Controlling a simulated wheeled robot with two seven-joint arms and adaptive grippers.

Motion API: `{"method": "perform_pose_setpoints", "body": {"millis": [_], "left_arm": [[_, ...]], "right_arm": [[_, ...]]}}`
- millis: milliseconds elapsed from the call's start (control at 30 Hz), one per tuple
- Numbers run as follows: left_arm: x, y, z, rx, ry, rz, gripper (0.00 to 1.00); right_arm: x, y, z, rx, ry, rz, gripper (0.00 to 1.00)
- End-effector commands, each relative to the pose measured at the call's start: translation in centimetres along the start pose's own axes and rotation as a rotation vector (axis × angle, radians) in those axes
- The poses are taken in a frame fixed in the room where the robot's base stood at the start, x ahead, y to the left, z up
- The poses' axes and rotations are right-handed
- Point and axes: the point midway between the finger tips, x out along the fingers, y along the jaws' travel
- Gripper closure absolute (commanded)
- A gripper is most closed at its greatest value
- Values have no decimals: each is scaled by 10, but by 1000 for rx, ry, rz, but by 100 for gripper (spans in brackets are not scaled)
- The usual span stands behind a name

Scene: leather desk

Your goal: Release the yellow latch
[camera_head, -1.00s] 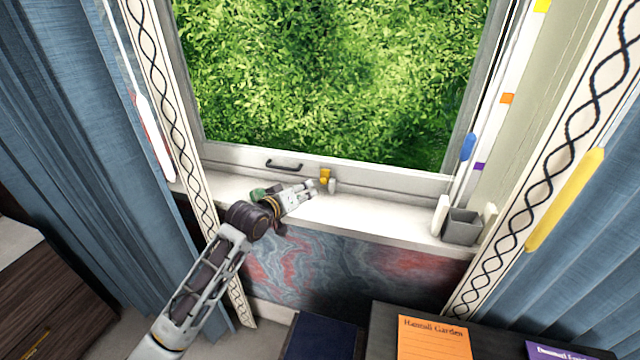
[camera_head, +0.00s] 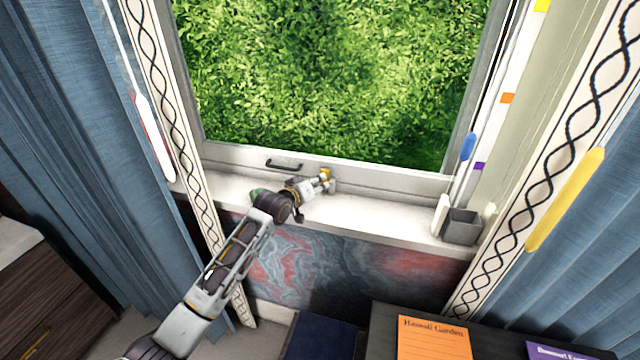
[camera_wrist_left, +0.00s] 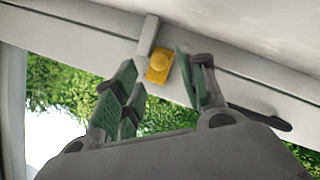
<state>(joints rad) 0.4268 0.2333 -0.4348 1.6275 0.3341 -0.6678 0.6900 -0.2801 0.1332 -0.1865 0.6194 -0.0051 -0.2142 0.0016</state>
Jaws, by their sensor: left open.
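The yellow latch (camera_head: 325,173) sits on the lower rail of the window frame, just right of the dark handle. Contact cannot be told. My right gripper is not in view.
The dark window handle (camera_head: 285,164) is left of the latch; it also shows in the left wrist view (camera_wrist_left: 260,117). The white sill (camera_head: 385,220) is clear to the right up to a grey box (camera_head: 461,227). Blue curtains (camera_head: 75,130) hang at both sides.

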Motion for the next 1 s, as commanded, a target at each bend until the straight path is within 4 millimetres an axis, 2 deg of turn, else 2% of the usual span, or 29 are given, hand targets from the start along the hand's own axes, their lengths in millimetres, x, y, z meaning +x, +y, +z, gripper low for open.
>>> {"method": "perform_pose_setpoints", "body": {"millis": [400, 867, 1000], "left_arm": [[29, 0, 0, 0, -1, 0, 58], [34, 0, 0, 0, 0, 0, 58], [34, 0, 0, 0, 0, 0, 74]], "right_arm": [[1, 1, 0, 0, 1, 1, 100], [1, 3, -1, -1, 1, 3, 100], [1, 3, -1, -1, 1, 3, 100]]}}
